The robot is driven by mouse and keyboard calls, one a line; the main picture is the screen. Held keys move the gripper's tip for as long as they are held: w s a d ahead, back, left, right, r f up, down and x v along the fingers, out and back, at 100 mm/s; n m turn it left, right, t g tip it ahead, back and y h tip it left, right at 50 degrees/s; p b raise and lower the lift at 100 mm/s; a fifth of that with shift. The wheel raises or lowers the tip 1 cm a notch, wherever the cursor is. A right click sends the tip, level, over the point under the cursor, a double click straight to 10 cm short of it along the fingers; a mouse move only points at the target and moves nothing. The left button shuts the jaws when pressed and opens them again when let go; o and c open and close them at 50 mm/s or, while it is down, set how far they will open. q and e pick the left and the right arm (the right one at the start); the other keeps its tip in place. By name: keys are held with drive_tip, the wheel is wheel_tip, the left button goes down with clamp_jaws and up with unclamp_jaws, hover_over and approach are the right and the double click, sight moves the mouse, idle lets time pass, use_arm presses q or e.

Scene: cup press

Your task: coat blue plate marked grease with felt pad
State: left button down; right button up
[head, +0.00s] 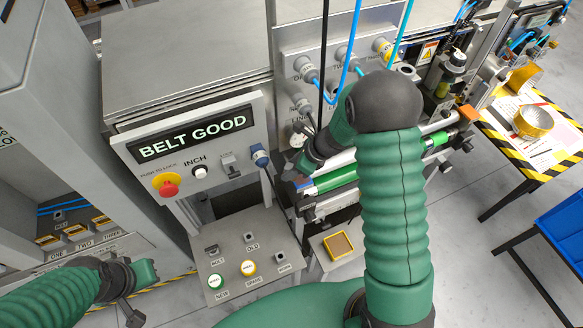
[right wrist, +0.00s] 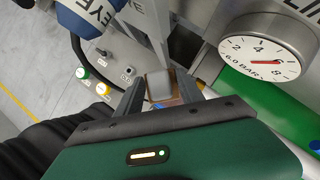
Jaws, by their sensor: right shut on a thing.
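My right gripper (right wrist: 160,88) is shut on a small block with a grey face and brownish edges, which looks like the felt pad (right wrist: 160,84). In the head view my right gripper (head: 303,166) is over the near left end of the machine with green rollers, and my own arm hides much of it. A small blue patch (head: 303,184) shows just below the gripper; I see no lettering on it and cannot tell whether it is the grease plate or whether the pad touches it. My left gripper (head: 132,306) is low at the left, its jaws unclear.
A pressure dial (right wrist: 265,60) stands close right of the right gripper. A yellow-framed tray (head: 328,243) sits below the machine. The BELT GOOD panel (head: 195,135) and a shelf with labelled posts (head: 243,262) are left. A striped table (head: 508,148) holds a round tin (head: 533,122).

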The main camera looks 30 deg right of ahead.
drive_tip(key=shift+r+p, duration=0.8)
drive_tip(key=shift+r, duration=0.6)
wheel_tip(320, 180, up, 3)
drive_tip(key=p, duration=0.3)
drive_tip(key=shift+r, duration=0.1)
drive_tip(key=shift+s, duration=0.1)
drive_tip(key=shift+f, duration=0.2)
